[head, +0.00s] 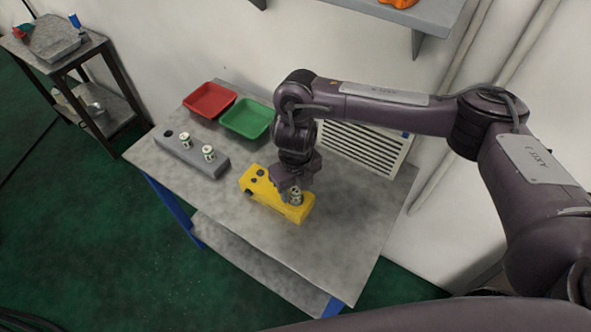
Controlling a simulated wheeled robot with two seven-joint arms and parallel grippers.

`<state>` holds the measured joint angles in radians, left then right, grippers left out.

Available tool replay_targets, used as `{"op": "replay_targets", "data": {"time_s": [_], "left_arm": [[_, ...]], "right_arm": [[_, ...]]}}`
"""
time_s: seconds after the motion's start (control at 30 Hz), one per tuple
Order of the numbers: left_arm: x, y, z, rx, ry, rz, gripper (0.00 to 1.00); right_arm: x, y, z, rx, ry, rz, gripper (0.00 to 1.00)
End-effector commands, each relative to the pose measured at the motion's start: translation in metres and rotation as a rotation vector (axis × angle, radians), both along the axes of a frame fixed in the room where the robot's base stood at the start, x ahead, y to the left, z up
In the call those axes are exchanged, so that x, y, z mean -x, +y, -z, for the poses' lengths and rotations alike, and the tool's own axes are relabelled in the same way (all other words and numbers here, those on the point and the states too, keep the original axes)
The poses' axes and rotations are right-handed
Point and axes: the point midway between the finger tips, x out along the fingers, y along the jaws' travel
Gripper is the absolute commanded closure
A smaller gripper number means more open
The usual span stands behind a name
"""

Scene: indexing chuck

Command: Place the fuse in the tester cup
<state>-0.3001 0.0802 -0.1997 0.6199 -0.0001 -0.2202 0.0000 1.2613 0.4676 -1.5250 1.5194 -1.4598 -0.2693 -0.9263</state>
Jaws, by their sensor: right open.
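The yellow tester (268,199) lies on the table, with dark round knobs on its left part. A small pale fuse (295,196) stands upright at the tester's right end, where the cup would be; I cannot tell how deep it sits. My right gripper (291,188) is open right at this fuse, partly hiding it. Two similar fuses, one (185,140) and another (208,153), stand in the grey holder block (178,152) to the left, which also has an empty dark hole. My left gripper is not in view.
A red tray (209,115) and a green tray (247,131) sit at the back of the table (240,240). A white slatted panel (362,147) stands behind my right arm. The table front is clear. A shelf (412,14) hangs above.

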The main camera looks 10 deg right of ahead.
Motion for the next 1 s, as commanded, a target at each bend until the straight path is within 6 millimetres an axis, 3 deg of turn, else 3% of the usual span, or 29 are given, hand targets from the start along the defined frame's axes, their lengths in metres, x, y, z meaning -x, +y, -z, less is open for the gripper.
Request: {"op": "replay_targets", "data": {"time_s": [0.3,0.5,0.7,1.0], "left_arm": [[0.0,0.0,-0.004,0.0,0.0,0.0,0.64],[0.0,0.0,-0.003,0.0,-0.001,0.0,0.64],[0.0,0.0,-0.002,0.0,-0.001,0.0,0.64],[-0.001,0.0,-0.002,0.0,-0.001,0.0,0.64]], "right_arm": [[-0.001,0.0,-0.065,0.003,-0.007,-0.004,0.54],[-0.001,0.0,-0.094,0.002,-0.003,-0.001,0.54],[0.0,0.0,-0.107,0.002,0.0,-0.002,0.54],[0.0,0.0,-0.109,0.002,0.001,-0.001,0.54]]}}
